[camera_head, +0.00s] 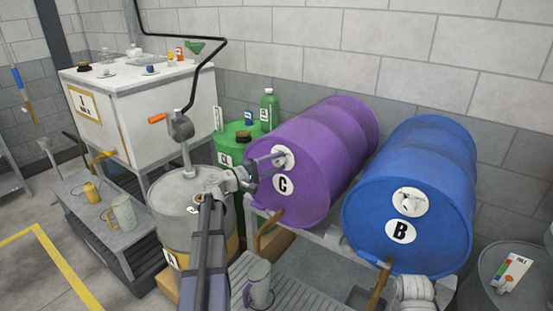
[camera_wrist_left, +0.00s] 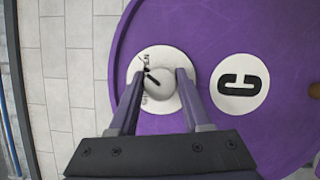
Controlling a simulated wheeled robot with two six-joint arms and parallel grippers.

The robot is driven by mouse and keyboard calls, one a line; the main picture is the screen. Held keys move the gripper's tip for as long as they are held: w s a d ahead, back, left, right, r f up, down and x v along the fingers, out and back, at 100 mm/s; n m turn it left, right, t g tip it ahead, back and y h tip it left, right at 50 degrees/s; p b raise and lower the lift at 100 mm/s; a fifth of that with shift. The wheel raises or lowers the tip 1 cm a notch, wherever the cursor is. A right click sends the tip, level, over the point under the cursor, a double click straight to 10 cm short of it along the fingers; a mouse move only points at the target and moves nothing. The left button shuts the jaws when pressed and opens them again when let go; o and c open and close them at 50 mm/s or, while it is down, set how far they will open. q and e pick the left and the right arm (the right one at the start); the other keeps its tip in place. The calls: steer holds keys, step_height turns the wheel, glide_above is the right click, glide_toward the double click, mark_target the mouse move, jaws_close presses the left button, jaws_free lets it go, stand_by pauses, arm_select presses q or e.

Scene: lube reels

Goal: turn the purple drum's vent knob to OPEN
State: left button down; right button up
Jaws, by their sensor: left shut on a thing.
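The purple drum (camera_head: 335,135) lies on its side on a rack, its end face marked C toward me. Its vent knob (camera_wrist_left: 160,82) is a pale round knob on a white disc, above the C label in the head view. A black pointer mark on it slants across the disc, which carries small lettering too small to read surely. The disc (camera_head: 286,155) also shows in the head view, partly covered by my gripper. My left gripper (camera_head: 268,168) is shut on the knob, one finger on each side.
A blue drum (camera_head: 415,170) marked B lies to the right. A grey drum (camera_head: 175,190) with a crank pump stands left of my left arm, with a green drum (camera_head: 228,135) behind it. A mug (camera_head: 258,282) stands on the grating below the purple drum.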

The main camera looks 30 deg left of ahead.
arm_select(q)
steer(key=shift+r+m+p, duration=0.1)
steer(key=shift+m+p, duration=0.2)
steer(key=shift+m, duration=0.3)
steer(key=shift+g, duration=0.3)
steer(key=shift+c, duration=1.8)
jaws_free()
steer(key=v, duration=0.7)
steer(key=shift+s, duration=0.4)
steer(key=shift+a, duration=0.1)
